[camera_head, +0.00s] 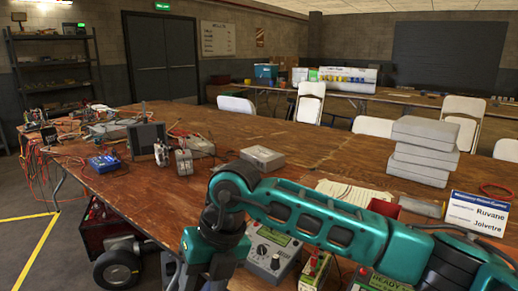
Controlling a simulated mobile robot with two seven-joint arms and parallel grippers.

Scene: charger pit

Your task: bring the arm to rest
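My teal and black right arm (335,222) comes in from the lower right. It reaches left across the front of the wooden table (290,140). It bends at a dark joint (230,192) and drops toward the bottom edge of the picture. Its gripper is below the frame, so I cannot see whether it holds anything. My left arm and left gripper are not in view. The arm hides part of the table's front edge and part of the devices in front of it.
A blue device (103,163) and cables are at left. Below the arm are a charger with a dial (270,252) and other devices. A wheeled red machine (112,235) stands lower left.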

